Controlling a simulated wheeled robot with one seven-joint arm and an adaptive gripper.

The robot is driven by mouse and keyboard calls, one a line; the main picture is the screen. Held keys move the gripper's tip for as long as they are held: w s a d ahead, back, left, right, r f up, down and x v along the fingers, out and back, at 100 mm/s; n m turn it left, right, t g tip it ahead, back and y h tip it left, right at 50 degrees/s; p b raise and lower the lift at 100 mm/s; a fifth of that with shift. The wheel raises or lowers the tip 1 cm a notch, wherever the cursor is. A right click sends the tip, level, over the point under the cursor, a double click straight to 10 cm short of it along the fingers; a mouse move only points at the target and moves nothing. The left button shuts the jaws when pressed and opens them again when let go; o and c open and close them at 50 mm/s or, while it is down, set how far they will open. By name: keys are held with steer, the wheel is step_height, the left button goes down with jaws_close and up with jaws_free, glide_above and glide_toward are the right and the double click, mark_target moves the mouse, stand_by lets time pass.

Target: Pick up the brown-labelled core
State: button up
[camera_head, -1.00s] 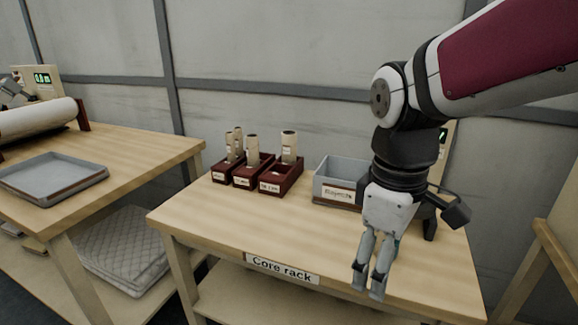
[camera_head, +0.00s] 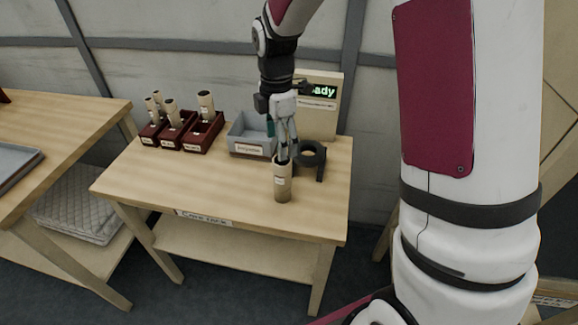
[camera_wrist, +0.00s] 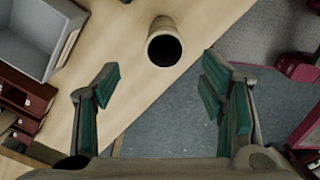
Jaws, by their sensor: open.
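A tan hollow core (camera_head: 282,184) stands upright near the front right of the table, with a small pale label patch whose colour I cannot make out. My gripper (camera_head: 284,158) points down at the core's top end in the head view. In the wrist view, the core (camera_wrist: 163,48) shows its dark open end beyond my open fingers (camera_wrist: 160,78), and nothing is between the finger pads. Other cores stand in dark red boxes at the back left: two in the left box (camera_head: 150,138), one in the middle box (camera_head: 170,142) and one in the right box (camera_head: 197,143). Their label colours are unclear.
A grey bin (camera_head: 246,147) with a label stands at the back, right of the red boxes. A panel with a green display (camera_head: 318,105) and a black ring-shaped thing (camera_head: 312,158) are behind the core. The table's front left (camera_head: 180,185) is clear.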

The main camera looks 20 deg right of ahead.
mark_target(280, 164)
steer(key=shift+f, duration=0.15)
step_height(280, 164, down, 8)
steer(key=shift+d+f, duration=0.1)
steer(key=shift+f, duration=0.05)
steer(key=shift+s+d+f+p, duration=0.15)
steer(key=shift+f+p, duration=0.1)
steer(key=shift+f, duration=1.1)
steer(key=shift+s+f+p, duration=0.1)
steer(key=shift+f+p, duration=0.15)
steer(key=shift+f, duration=1.1)
steer(key=c, duration=1.3)
